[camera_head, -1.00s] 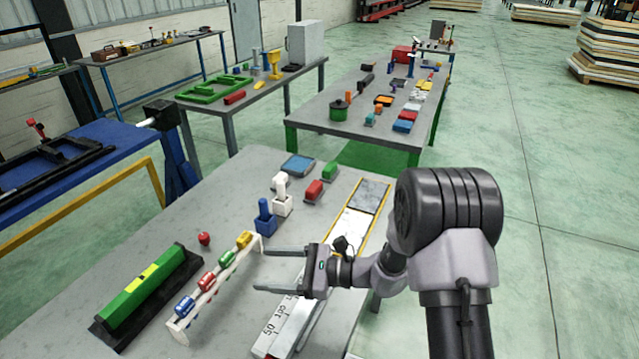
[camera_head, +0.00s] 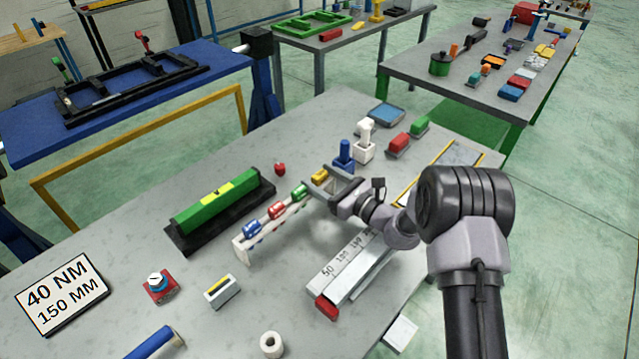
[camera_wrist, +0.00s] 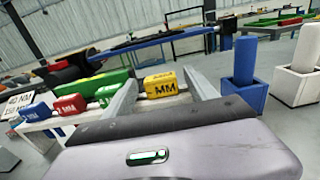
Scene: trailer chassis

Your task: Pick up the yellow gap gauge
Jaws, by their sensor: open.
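The yellow gap gauge (camera_head: 320,176) is at the far right end of a white rack (camera_head: 241,250), in a row with green (camera_head: 300,191), red (camera_head: 277,211) and blue (camera_head: 252,228) gauges. In the wrist view the yellow gauge (camera_wrist: 160,85) shows black "MM" lettering. My gripper (camera_head: 325,181) is open at that end of the rack. In the wrist view its two fingers (camera_wrist: 162,82) appear on either side of the yellow gauge. I cannot tell whether either finger touches it.
A blue block holder (camera_head: 344,156) and a white one (camera_head: 364,150) stand just behind my gripper. A green level-like bar (camera_head: 215,200) lies left of the rack, with a small red knob (camera_head: 280,169) nearby. A long ruler (camera_head: 345,262) lies in front.

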